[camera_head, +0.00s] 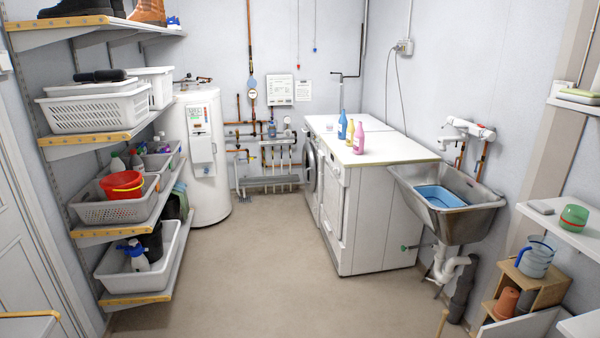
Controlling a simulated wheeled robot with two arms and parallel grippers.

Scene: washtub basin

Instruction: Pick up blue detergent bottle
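The blue detergent bottle (342,124) stands upright on the white top of the washing machines (390,150), at the back of a small group. A yellow bottle (350,132) stands just in front of it and a pink bottle (359,140) in front of that. The lower right part of the blue bottle is close to the yellow one in the picture; I cannot tell whether they touch. Neither of my grippers is in view.
Open floor (260,270) lies before the machines. A metal sink (475,225) with a blue basin (440,196) adjoins them on the right. Shelves with bins (125,283) line the left. A water heater (202,160) stands at the back left; a wooden stand (545,285) is front right.

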